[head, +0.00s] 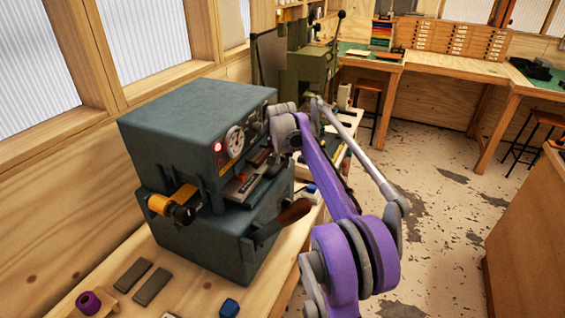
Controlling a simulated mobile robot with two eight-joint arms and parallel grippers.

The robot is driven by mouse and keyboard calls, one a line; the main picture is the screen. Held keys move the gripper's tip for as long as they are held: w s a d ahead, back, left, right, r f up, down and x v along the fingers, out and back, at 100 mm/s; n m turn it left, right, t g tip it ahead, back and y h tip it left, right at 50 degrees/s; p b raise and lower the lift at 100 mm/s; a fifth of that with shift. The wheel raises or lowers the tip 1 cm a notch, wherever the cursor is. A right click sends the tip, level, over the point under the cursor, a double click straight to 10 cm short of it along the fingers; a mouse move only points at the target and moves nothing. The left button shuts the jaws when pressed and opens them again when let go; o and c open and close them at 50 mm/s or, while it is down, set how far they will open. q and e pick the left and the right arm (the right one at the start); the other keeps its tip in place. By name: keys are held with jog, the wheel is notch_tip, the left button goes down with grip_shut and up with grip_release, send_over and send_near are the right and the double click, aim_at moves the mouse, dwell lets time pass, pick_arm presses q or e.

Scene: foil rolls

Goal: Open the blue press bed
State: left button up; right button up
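The blue press (195,120) is a blue-grey box-shaped machine standing on the wooden bench at centre left. Its front has a round dial, a lit red lamp and a slot. A pale plate that looks like the press bed (240,188) shows in the slot; how far it is open I cannot tell. A brown-handled lever (292,214) sticks out from the lower front. My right gripper (276,132) is at the right end of the press front, close to it; its fingertips are not clear, and I cannot tell whether it touches. My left gripper is out of view.
Grey bars (142,280), a purple roll (88,302) and a blue block (229,307) lie on the bench in front. A green machine (308,72) stands behind.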

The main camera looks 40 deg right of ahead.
jog(key=shift+d+f, duration=0.1)
jog(key=shift+f, duration=0.1)
jog(key=shift+c, duration=0.2)
grip_shut()
dwell(1.2)
